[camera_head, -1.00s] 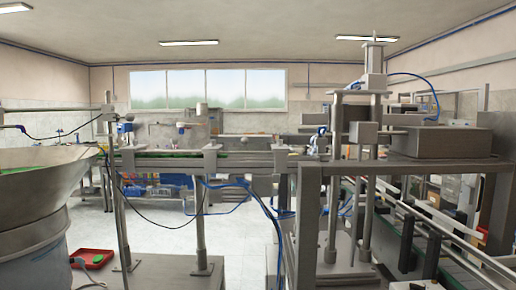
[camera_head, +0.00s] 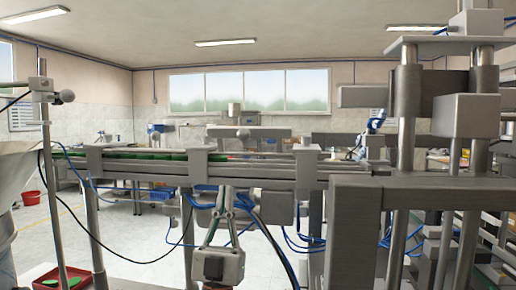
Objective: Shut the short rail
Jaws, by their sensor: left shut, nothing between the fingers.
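A long grey rail track (camera_head: 275,172) runs across the middle of the camera_head view, with green caps (camera_head: 150,155) lying in a row along its left part. Grey brackets (camera_head: 198,164) clamp around it. I cannot tell for certain which part is the short rail. My left gripper (camera_head: 226,192) comes up from below, just under the track and right of the middle bracket. Its fingers point up and are shut with nothing between them. I cannot tell whether the fingertips touch the track. My right gripper is not in view.
A grey bowl (camera_head: 12,195) stands at the left edge. A red tray (camera_head: 62,278) with green caps sits at the lower left. A press frame with thick posts (camera_head: 405,110) blocks the right side. Blue hoses (camera_head: 275,240) and a black cable hang below the track.

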